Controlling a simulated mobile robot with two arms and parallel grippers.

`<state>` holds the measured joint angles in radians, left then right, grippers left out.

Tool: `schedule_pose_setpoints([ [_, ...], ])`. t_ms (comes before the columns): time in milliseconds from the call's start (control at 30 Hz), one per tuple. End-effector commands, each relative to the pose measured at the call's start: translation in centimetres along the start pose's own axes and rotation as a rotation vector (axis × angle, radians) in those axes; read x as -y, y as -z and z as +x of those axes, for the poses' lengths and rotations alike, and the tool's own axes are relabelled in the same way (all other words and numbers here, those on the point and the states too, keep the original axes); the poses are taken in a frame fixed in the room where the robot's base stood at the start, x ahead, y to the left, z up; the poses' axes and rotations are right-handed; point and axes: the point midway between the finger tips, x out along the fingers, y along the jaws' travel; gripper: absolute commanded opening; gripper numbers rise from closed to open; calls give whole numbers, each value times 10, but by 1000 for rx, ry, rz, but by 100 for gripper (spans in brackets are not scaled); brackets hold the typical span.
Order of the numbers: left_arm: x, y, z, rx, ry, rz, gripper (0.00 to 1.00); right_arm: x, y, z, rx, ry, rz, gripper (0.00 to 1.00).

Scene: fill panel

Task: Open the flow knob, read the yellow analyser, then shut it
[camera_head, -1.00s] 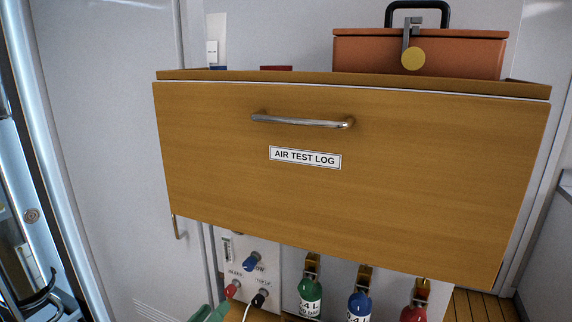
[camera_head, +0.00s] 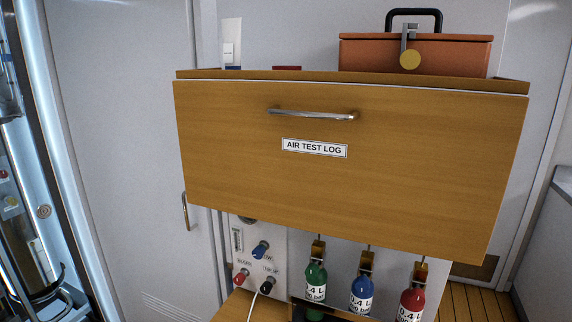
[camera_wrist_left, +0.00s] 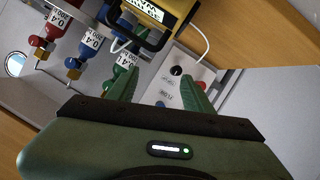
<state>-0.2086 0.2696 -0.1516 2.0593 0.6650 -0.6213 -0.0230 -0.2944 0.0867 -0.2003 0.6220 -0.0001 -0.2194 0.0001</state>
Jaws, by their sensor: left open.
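The panel (camera_head: 280,262) stands below the wooden drawer. The blue flow knob (camera_head: 261,249) sits on it, above a red knob (camera_head: 241,276) and a black knob (camera_head: 267,286). The wrist view shows the panel tilted, with the blue knob (camera_wrist_left: 161,104) between my left fingers, the black knob (camera_wrist_left: 176,71) beyond it and the red knob partly behind a finger. My left gripper (camera_wrist_left: 160,82) is open and empty; I cannot tell how far it is from the panel. The yellow analyser (camera_wrist_left: 174,18) is at the top of the wrist view, its reading not visible. My right gripper is not in view.
The drawer front marked AIR TEST LOG (camera_head: 350,170) overhangs the panel. Green (camera_head: 315,283), blue (camera_head: 361,293) and red (camera_head: 411,302) bottles hang to the panel's right. An orange case (camera_head: 440,55) stands above the drawer. A wooden ledge (camera_head: 235,305) lies below the panel.

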Motion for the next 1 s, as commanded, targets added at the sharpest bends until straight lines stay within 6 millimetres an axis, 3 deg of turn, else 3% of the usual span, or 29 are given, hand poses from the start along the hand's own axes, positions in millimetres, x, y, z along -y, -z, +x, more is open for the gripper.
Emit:
schedule_pose_setpoints([
  [200, -5, -69, -41, 268, 95, 94, 51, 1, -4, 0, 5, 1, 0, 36],
  [400, 4, -120, -96, 511, 229, 148, 51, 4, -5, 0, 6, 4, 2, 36],
  [800, 20, -166, -203, 842, 472, 145, 51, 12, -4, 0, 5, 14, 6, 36],
  [1000, 39, -199, -178, 861, 470, 143, 51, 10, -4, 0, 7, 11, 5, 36],
])
